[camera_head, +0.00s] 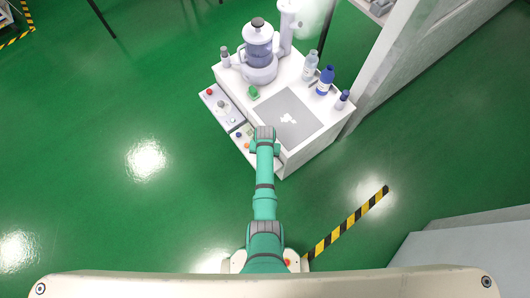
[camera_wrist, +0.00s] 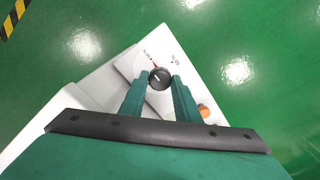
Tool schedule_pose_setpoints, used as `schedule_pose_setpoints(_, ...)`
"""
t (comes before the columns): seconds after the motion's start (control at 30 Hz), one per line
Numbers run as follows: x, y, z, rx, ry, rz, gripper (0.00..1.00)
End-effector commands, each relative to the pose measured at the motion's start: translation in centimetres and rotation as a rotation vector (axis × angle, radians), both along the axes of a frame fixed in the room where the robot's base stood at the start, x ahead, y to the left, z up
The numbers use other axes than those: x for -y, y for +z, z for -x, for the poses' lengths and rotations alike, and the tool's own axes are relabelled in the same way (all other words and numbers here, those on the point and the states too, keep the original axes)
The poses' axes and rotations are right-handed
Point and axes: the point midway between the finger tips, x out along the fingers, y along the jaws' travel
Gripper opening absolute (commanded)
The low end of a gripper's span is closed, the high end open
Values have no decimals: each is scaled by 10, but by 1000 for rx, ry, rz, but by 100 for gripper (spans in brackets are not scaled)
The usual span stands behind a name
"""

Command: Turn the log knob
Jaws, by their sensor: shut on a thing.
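A round dark knob (camera_wrist: 158,79) with a pale pointer line sits on a light panel (camera_wrist: 130,65) in the wrist view. A red mark and small print lie just above it; the print is too small to read, so I cannot confirm that it is the log knob. My gripper (camera_wrist: 160,84) is shut on this knob, one green finger on each side. In the head view my arm reaches to the panel (camera_head: 212,110) at the left side of a white cabinet, and the fingertips are hidden.
An orange knob (camera_wrist: 204,110) is close to the right finger. A red button (camera_head: 209,92) is at the panel's far end. The green floor left of the panel is clear.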

Motion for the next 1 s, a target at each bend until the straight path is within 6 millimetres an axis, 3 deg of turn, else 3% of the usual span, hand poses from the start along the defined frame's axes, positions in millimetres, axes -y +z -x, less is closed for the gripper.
schedule_pose_setpoints(0.03, 1, 0, 0, 0, -2, 1, 7)
schedule_pose_setpoints(0.07, 1, 0, 0, 0, -2, 1, 32)
schedule_pose_setpoints(0.13, 1, 0, 0, 0, -2, 1, 48)
schedule_pose_setpoints(0.57, 1, 7, 0, 1, 0, 0, 48)
schedule_pose_setpoints(1.0, 1, 81, -1, 3, -1, 0, 48)
